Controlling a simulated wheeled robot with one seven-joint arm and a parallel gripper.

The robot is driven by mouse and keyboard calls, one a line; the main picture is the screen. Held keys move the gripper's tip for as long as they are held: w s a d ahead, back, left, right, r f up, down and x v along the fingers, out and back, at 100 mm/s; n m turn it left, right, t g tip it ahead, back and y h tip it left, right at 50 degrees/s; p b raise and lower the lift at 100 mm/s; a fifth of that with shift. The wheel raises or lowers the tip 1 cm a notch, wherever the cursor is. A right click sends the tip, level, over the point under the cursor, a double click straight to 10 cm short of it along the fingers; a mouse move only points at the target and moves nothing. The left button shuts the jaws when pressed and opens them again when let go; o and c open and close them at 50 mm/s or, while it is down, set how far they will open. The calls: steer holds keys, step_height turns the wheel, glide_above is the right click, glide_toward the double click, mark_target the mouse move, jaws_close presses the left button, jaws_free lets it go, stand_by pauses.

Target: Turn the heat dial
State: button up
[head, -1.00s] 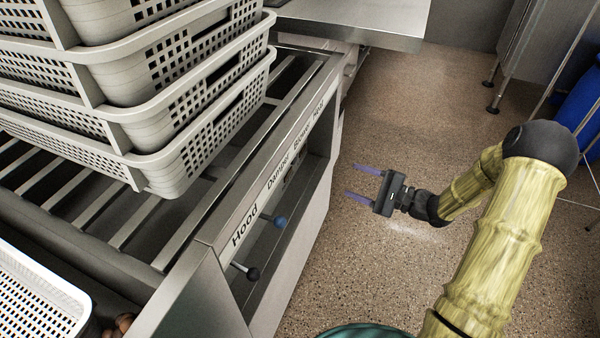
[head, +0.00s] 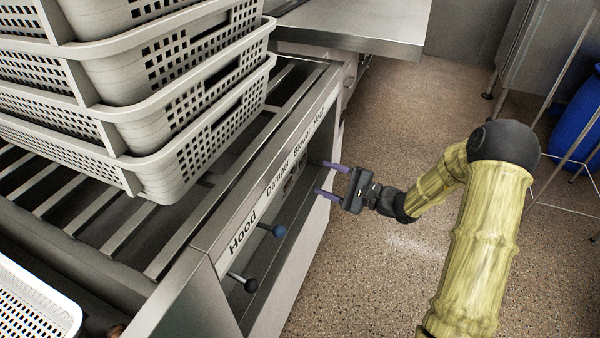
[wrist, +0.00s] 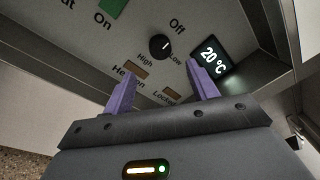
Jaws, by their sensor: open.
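The heat dial (wrist: 160,46) is a small round black knob with a white mark, between the words High, Off and Low in the wrist view. It sits on a grey control panel (wrist: 137,25). My gripper (wrist: 162,90) is open, its two purple fingers pointing toward the panel. The dial shows beyond and between the fingertips, and nothing is held. In the head view my gripper (head: 325,180) is at the front opening of the metal unit (head: 225,215), near its Heat end. The dial cannot be made out in the head view.
A lit display (wrist: 213,56) reading 20 °C is right of the dial. A blue-knobbed lever (head: 278,231) and a black-knobbed lever (head: 250,285) stick out of the unit's front. Stacked perforated baskets (head: 190,150) stand on its slatted top.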

mark_target(295, 168)
steer(key=b+x, duration=0.2)
steer(key=x, duration=0.6)
steer(key=shift+w+a, duration=0.2)
steer(key=shift+a, duration=0.1)
steer(key=c, duration=1)
